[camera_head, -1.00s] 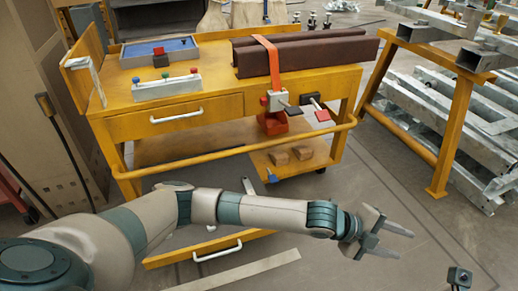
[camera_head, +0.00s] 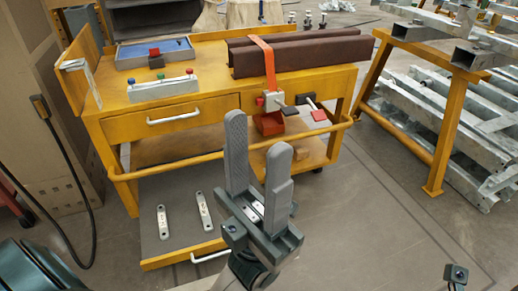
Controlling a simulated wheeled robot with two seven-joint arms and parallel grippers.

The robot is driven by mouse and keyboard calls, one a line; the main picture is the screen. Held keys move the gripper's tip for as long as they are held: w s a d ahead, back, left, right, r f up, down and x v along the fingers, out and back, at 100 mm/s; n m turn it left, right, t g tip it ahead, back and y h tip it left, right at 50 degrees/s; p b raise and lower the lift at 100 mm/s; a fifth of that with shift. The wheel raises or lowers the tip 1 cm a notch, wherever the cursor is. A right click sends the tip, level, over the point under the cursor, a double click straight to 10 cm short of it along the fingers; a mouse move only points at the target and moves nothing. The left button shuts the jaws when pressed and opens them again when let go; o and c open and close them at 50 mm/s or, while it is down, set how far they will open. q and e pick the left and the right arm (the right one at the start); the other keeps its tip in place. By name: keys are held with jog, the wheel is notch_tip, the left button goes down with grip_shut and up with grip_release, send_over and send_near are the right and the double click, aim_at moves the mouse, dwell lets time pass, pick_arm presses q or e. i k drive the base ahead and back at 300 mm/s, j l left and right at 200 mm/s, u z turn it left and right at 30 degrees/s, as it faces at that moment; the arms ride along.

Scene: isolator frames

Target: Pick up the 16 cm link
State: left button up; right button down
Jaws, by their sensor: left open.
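An open low drawer (camera_head: 178,236) of the yellow cart holds a short pale link (camera_head: 162,222) and a slightly longer one (camera_head: 204,211) to its right. Both lie flat, and I cannot read their lengths. My left gripper (camera_head: 258,135) is open in front of the drawer's right part, its two fingers pointing up in the picture. A pale strip with dark dots (camera_head: 254,208) shows between the finger bases. It looks like a third link, but the gripper hides most of it. I cannot tell whether the gripper touches it.
The yellow cart's top (camera_head: 200,108) carries a blue-lined tray (camera_head: 155,54), a button box (camera_head: 162,88) and a strapped brown beam (camera_head: 310,52). A yellow rail (camera_head: 230,149) runs above the drawer. Metal profiles (camera_head: 430,110) are stacked at right. The floor at lower right is mostly clear.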

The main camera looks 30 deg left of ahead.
aim_at(161, 212)
jog(key=u, duration=1.8)
jog(key=l+u, duration=0.25)
jog(key=l, duration=0.8)
jog(key=l+u, duration=0.25)
jog(key=l, duration=0.8)
